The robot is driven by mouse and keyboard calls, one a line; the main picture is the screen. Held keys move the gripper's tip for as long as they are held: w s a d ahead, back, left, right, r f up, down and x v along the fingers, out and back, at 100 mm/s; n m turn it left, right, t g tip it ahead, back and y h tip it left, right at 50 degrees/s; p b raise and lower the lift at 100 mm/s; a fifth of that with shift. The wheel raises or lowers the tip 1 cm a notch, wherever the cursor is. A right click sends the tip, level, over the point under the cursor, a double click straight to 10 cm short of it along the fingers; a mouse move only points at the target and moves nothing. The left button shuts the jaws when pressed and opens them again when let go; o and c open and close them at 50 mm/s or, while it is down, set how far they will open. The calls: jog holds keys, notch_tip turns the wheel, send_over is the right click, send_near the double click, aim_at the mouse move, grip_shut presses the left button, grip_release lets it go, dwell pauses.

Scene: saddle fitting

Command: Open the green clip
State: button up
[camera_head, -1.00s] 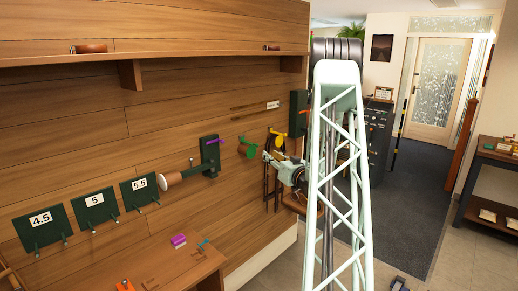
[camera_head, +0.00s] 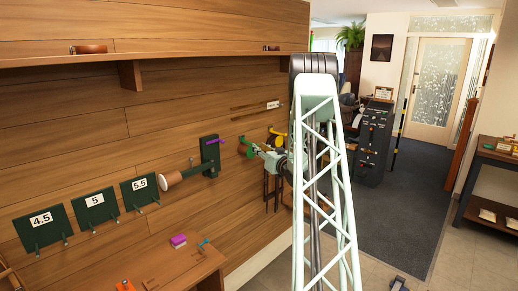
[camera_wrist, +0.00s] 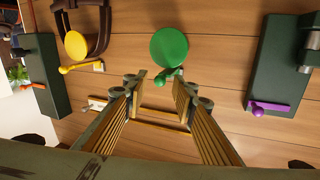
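The green clip (camera_wrist: 169,47) shows in the wrist view as a round green disc on the wooden wall, with a small green lever (camera_wrist: 168,74) below it. In the head view the green clip (camera_head: 245,150) is partly hidden by my gripper (camera_head: 259,151). The lever lies just beyond the fingertips, toward the right one. I cannot tell whether a fingertip touches it.
A yellow disc (camera_wrist: 76,46) with a yellow lever stands to the left, by a dark strap. A dark green block (camera_wrist: 280,75) with a purple lever (camera_wrist: 270,108) is at the right. Wooden rods lie against the wall behind my fingers.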

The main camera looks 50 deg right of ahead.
jog(key=shift+w+d, duration=0.3)
jog(key=shift+w, duration=0.2)
jog(key=shift+c, duration=0.9)
grip_shut()
